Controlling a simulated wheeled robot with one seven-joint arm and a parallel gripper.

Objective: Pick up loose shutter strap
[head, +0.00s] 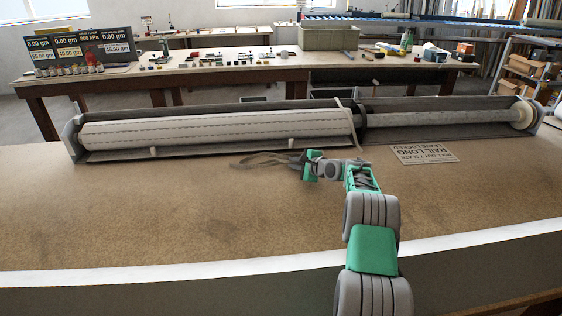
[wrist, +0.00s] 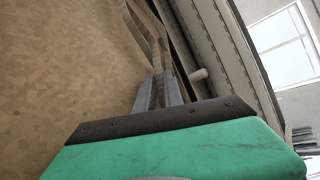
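The loose shutter strap (head: 262,159) is a grey-brown webbing band. In the head view it lies in loose folds on the bench in front of the shutter box, just left of my gripper (head: 298,158). In the wrist view the strap (wrist: 148,30) runs down from the top to the two grey fingers of my gripper (wrist: 160,80). The fingers are close together with strap between them, so the gripper looks shut on it. The green gripper body hides the lower part of the wrist view.
The long shutter box (head: 110,154) with a rolled curtain (head: 215,129) stands right behind my gripper. A round pulley (head: 522,114) is at its right end. A printed label (head: 424,153) lies on the bench (head: 130,220). The bench's front is clear.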

